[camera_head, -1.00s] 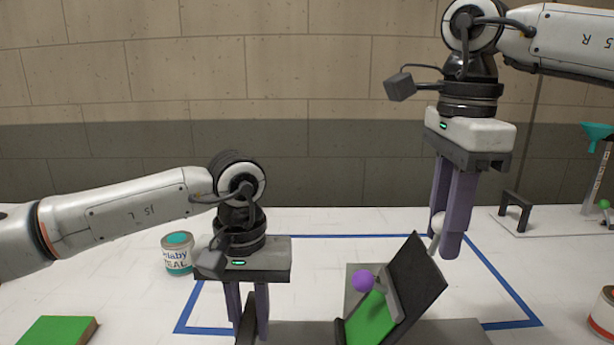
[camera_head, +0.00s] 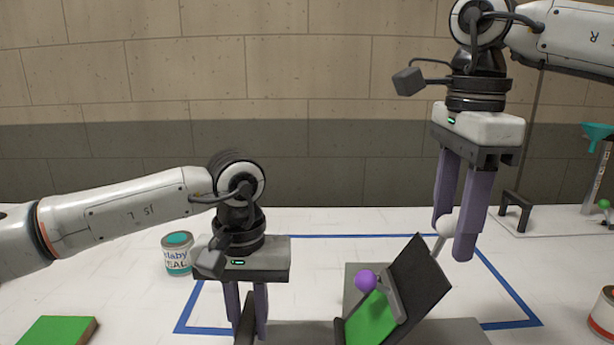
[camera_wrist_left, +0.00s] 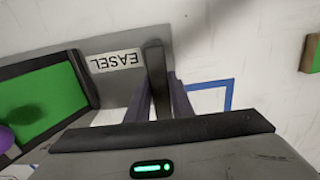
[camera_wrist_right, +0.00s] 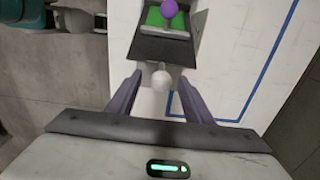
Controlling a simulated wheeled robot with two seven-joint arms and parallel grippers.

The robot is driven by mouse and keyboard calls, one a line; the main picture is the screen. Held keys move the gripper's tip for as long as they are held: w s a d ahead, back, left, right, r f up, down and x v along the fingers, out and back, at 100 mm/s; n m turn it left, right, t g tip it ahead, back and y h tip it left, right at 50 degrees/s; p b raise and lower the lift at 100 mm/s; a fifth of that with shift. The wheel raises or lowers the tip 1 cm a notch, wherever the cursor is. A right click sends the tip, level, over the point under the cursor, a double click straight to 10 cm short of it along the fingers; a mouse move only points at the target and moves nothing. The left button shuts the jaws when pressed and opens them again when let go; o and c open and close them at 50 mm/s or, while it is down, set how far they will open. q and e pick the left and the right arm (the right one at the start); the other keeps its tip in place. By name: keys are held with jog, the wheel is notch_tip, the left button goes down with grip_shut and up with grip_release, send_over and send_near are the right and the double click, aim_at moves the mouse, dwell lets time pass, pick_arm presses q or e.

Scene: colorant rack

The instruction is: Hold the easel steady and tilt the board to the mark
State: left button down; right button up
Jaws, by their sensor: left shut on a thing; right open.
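The easel has a grey base (camera_head: 290,334), labelled EASEL in the left wrist view (camera_wrist_left: 92,85), and a dark tilted board (camera_head: 425,275) with a green panel (camera_head: 370,318). A purple ball (camera_head: 366,280) shows at the panel's upper edge. A white ball knob (camera_head: 446,227) on a thin rod sticks out behind the board. My left gripper (camera_head: 247,325) is shut on the easel's dark upright post (camera_wrist_left: 155,70). My right gripper (camera_head: 454,240) is open, with the knob (camera_wrist_right: 161,77) between its fingertips; contact cannot be told. I cannot tell which thing is the mark.
A teal paint can (camera_head: 177,254) stands left of my left gripper, with a green block (camera_head: 55,330) nearer. A blue taped outline (camera_head: 505,290) surrounds the easel. Another can (camera_head: 603,312) is at the right edge, and a stand with a teal funnel (camera_head: 597,132) is at back right.

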pick_arm(q)
jog(key=shift+d, duration=0.1)
pick_arm(e)
notch_tip(320, 180, up, 11)
dwell(0.3)
pick_arm(q)
jog(key=c, duration=1.5)
grip_release()
pick_arm(e)
jog(key=shift+f, duration=0.1)
pick_arm(q)
jog(key=shift+r, duration=0.1)
